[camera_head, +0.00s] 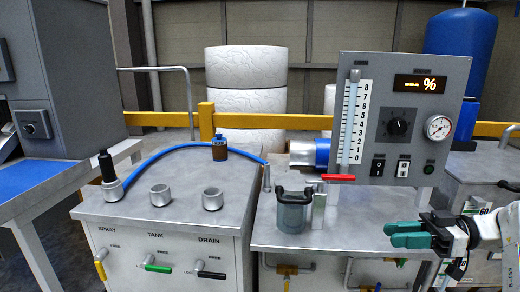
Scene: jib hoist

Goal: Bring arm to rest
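My gripper (391,235) has green fingers and is at the right of the view, in front of the right bench. The fingers point left and look close together, one above the other. From this angle I cannot tell whether a gap lies between them. No object shows in them. The white arm enters from the right edge.
A grey lidded pot (292,214) stands on the right bench (355,232), left of my gripper. The control panel (397,120) with gauge and switches stands behind. A blue hose (160,153) arches over the left cabinet (130,206), near a brown bottle (220,151).

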